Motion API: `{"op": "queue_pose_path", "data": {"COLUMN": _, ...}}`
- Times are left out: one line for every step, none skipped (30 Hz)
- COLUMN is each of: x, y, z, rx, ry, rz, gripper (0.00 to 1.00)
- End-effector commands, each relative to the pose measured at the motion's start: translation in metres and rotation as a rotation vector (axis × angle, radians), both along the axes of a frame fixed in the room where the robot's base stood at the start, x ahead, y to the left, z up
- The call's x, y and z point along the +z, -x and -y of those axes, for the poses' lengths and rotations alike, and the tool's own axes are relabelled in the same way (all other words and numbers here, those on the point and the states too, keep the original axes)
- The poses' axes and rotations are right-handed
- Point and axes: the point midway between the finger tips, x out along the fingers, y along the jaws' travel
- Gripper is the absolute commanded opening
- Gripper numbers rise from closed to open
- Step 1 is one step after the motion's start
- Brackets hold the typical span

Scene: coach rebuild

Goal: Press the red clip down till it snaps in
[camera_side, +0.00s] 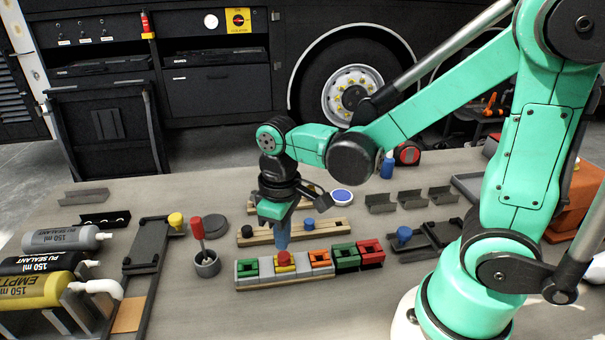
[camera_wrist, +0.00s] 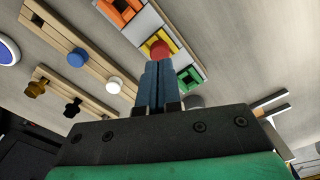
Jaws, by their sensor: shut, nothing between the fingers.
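The red clip (camera_side: 284,257) is a small red round-topped piece on a yellow block, in a row of coloured and grey blocks on a pale wooden strip (camera_side: 290,282). In the wrist view the red clip (camera_wrist: 159,48) shows just beyond the fingertips, with the yellow block partly hidden behind them. My gripper (camera_side: 283,246) points down with its blue fingers together, empty, its tips just above or at the clip. In the wrist view my gripper (camera_wrist: 160,66) also has its fingers closed side by side. I cannot tell whether the tips touch the clip.
Green and red blocks (camera_side: 358,255) stand right of the row. Wooden strips with knobs (camera_side: 290,233) lie behind it. A grey pot with a red-handled tool (camera_side: 206,264) and sealant tubes (camera_side: 45,290) are at left. The table in front of the row is clear.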

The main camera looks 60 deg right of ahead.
Motion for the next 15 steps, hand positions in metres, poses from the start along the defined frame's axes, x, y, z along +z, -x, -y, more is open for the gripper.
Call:
{"op": "queue_pose_path", "data": {"x": 0.0000, "y": 0.0000, "z": 0.0000, "rx": 0.000, "ry": 0.000, "rz": 0.000, "gripper": 0.00}}
{"op": "queue_pose_path", "data": {"x": 0.0000, "y": 0.0000, "z": 0.0000, "rx": 0.000, "ry": 0.000, "rz": 0.000, "gripper": 0.00}}
{"op": "queue_pose_path", "data": {"x": 0.0000, "y": 0.0000, "z": 0.0000, "rx": 0.000, "ry": 0.000, "rz": 0.000, "gripper": 0.00}}
{"op": "queue_pose_path", "data": {"x": 0.0000, "y": 0.0000, "z": 0.0000, "rx": 0.000, "ry": 0.000, "rz": 0.000, "gripper": 0.00}}
{"op": "queue_pose_path", "data": {"x": 0.0000, "y": 0.0000, "z": 0.0000, "rx": 0.000, "ry": 0.000, "rz": 0.000, "gripper": 0.00}}
{"op": "queue_pose_path", "data": {"x": 0.0000, "y": 0.0000, "z": 0.0000, "rx": 0.000, "ry": 0.000, "rz": 0.000, "gripper": 0.00}}
{"op": "queue_pose_path", "data": {"x": 0.0000, "y": 0.0000, "z": 0.0000, "rx": 0.000, "ry": 0.000, "rz": 0.000, "gripper": 0.00}}
{"op": "queue_pose_path", "data": {"x": 0.0000, "y": 0.0000, "z": 0.0000, "rx": 0.000, "ry": 0.000, "rz": 0.000, "gripper": 0.00}}
{"op": "queue_pose_path", "data": {"x": 0.0000, "y": 0.0000, "z": 0.0000, "rx": 0.000, "ry": 0.000, "rz": 0.000, "gripper": 0.00}}
{"op": "queue_pose_path", "data": {"x": -0.0001, "y": 0.0000, "z": 0.0000, "rx": 0.000, "ry": 0.000, "rz": 0.000, "gripper": 0.00}}
{"op": "queue_pose_path", "data": {"x": -0.0004, "y": 0.0000, "z": 0.0000, "rx": 0.000, "ry": 0.000, "rz": 0.000, "gripper": 0.00}}
{"op": "queue_pose_path", "data": {"x": -0.0009, "y": -0.0001, "z": 0.0000, "rx": 0.000, "ry": 0.000, "rz": 0.000, "gripper": 0.00}}
{"op": "queue_pose_path", "data": {"x": -0.0015, "y": -0.0001, "z": 0.0000, "rx": 0.000, "ry": 0.000, "rz": 0.000, "gripper": 0.00}}
{"op": "queue_pose_path", "data": {"x": -0.0023, "y": -0.0002, "z": -0.0001, "rx": 0.000, "ry": 0.000, "rz": 0.000, "gripper": 0.00}}
{"op": "queue_pose_path", "data": {"x": -0.0035, "y": -0.0004, "z": 0.0000, "rx": 0.000, "ry": 0.000, "rz": 0.000, "gripper": 0.00}}
